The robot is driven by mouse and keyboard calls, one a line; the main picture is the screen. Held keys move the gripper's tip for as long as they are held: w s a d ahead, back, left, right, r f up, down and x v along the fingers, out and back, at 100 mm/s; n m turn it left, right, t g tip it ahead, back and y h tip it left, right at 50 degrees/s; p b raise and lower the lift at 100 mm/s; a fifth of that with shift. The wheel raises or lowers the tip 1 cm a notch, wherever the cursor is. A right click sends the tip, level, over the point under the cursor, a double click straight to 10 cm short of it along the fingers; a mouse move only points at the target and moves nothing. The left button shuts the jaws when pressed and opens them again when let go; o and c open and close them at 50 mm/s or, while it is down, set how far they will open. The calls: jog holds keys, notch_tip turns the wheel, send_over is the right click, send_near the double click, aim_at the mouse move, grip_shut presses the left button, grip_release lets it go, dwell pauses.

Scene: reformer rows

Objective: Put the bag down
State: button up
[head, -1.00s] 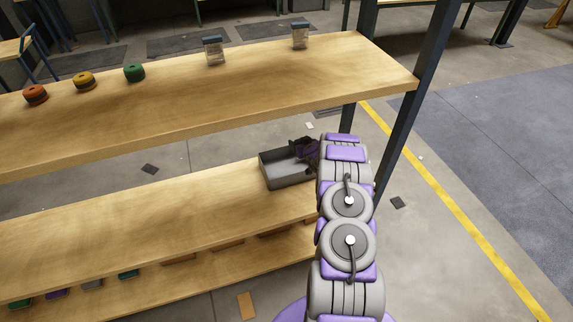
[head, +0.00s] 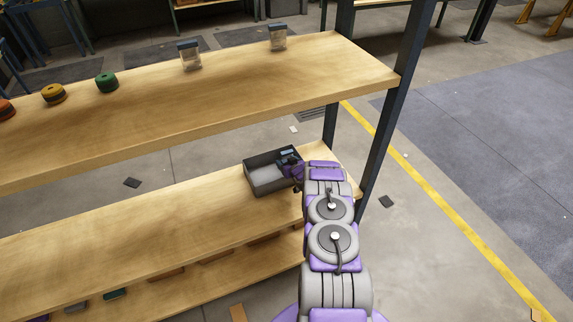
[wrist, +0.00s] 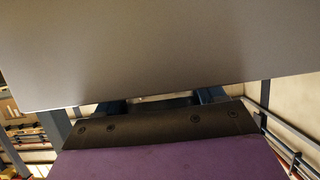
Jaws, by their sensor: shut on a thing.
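My gripper (head: 292,164) is at the right end of a grey open bin (head: 262,185) on the middle shelf, reaching over its rim. It is shut on a bag, of which only a small bluish part (head: 287,153) shows at the jaws. Most of the bag is hidden by the gripper and bin, and I cannot tell whether it touches the bin floor. In the wrist view a broad plain grey surface (wrist: 150,50) fills the top and hides the jaw tips. Two similar clear bags with blue tops, a left one (head: 190,56) and a right one (head: 278,38), stand on the top shelf.
The top shelf (head: 220,100) overhangs behind the bin, and a dark upright post (head: 385,130) stands right of my arm. Yellow (head: 54,93) and green (head: 107,82) spools sit on the top shelf. The middle shelf (head: 130,225) is clear left of the bin.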

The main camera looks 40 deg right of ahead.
jog(key=shift+a, duration=0.25)
jog(key=shift+d+f+b, duration=0.15)
jog(key=shift+f+b, duration=0.15)
jog(key=shift+f, duration=0.35)
jog(key=o, duration=1.1)
jog(key=shift+o, duration=0.2)
jog(key=shift+r+p, duration=0.45)
jog(key=shift+r, duration=0.3)
jog(key=p+v, duration=0.2)
jog(key=v, duration=1)
jog(key=shift+f, duration=0.15)
